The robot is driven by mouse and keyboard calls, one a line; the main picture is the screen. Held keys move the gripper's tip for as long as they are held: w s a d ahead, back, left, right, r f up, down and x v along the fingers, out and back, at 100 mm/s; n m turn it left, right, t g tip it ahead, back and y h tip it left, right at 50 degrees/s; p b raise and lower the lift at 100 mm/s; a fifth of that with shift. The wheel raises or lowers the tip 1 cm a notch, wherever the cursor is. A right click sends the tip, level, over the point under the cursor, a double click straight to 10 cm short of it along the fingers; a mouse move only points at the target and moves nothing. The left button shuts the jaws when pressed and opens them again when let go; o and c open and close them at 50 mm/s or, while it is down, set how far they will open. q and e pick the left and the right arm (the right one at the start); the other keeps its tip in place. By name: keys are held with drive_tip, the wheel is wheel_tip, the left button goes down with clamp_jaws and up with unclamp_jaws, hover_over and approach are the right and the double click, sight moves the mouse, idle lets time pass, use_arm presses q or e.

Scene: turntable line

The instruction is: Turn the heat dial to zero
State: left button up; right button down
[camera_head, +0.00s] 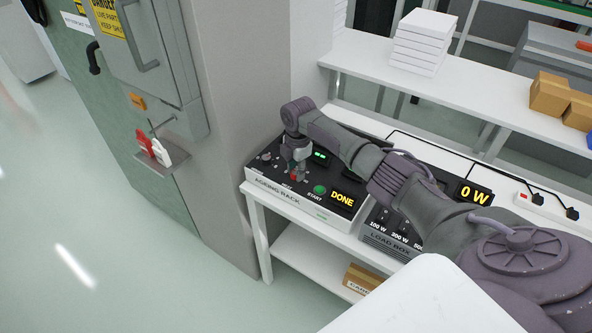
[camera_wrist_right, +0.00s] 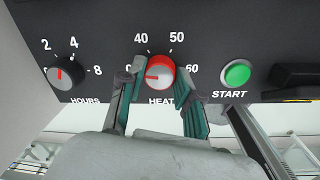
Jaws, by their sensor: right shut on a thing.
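The heat dial (camera_wrist_right: 160,72) is a round knob with a red rim and a pale face on the black front of the ageing rack (camera_head: 285,201). Its red pointer mark lies towards the left. The marks 40, 50 and 60 show around it; the lower left of its scale is hidden behind a finger. My right gripper (camera_wrist_right: 158,82) has its teal-padded fingers on either side of the dial, shut on it. In the head view the right gripper (camera_head: 295,168) reaches down to the panel from above. My left gripper is not in view.
The hours dial (camera_wrist_right: 66,74) is left of the heat dial and the green START button (camera_wrist_right: 236,73) is right of it. A DONE display (camera_head: 342,199) is lit. A load box (camera_head: 388,240) stands beside the rack. A grey cabinet (camera_head: 165,60) stands at left.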

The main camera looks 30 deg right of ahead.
drive_tip(key=shift+r+n, duration=0.1)
drive_tip(key=shift+n, duration=0.6)
drive_tip(key=c, duration=0.8)
unclamp_jaws()
drive_tip(key=r, duration=1.2)
drive_tip(key=shift+s+d, duration=0.1)
drive_tip(key=shift+s, duration=0.25)
